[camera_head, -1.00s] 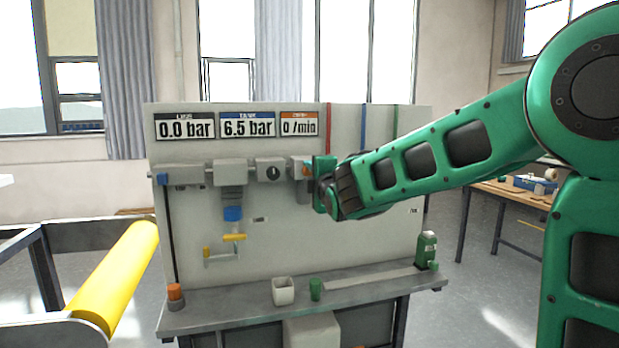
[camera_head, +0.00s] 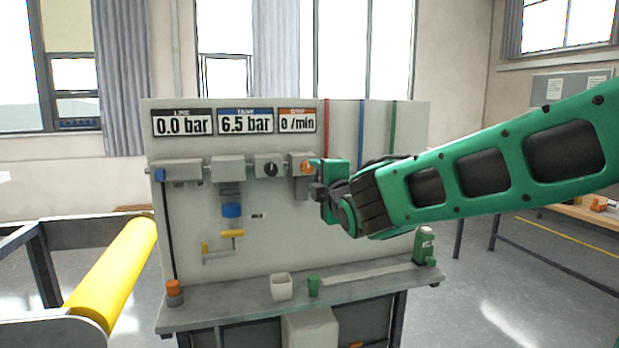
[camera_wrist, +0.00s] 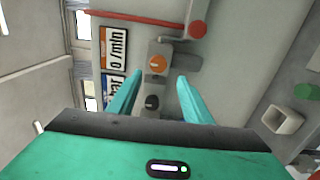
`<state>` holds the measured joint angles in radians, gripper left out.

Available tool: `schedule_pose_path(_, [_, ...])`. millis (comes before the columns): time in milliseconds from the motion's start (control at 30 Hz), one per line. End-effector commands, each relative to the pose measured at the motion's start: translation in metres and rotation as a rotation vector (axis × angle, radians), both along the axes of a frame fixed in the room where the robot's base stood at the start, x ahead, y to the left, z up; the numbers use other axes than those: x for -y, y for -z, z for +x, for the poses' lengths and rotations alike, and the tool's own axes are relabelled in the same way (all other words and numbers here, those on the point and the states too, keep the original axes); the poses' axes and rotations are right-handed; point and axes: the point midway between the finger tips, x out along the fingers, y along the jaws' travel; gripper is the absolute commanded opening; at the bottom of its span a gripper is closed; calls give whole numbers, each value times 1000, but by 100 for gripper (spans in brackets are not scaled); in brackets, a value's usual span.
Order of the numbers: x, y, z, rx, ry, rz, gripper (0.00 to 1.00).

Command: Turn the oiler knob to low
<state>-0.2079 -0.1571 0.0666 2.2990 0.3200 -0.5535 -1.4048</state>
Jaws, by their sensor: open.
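The oiler knob is an orange round knob (camera_head: 307,167) on the right-hand grey block of the row on the upright panel. It also shows in the wrist view (camera_wrist: 157,63), with a small pale mark on its face that is too small to read. My gripper (camera_head: 319,164) is just right of the knob in the head view. In the wrist view my gripper (camera_wrist: 160,77) is open and empty. Its two green fingers lie either side of the orange knob in the picture, and I see no contact.
A black knob (camera_head: 270,169) sits on the block left of the orange one. Readouts above show 0.0 bar, 6.5 bar and 0 /min (camera_head: 297,123).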

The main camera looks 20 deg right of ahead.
Motion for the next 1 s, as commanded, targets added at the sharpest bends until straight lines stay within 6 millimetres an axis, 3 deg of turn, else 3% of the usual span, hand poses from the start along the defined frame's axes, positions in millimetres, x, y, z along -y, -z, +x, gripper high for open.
schedule_pose_path(233, [0, 0, -23, 0, -1, -1, 45])
schedule_pose_path(767, [2, 2, -25, -8, 4, 6, 45])
schedule_pose_path(867, [19, 14, -28, -57, 37, 55, 45])
schedule_pose_path(1000, [70, 56, -47, -212, 157, 232, 45])
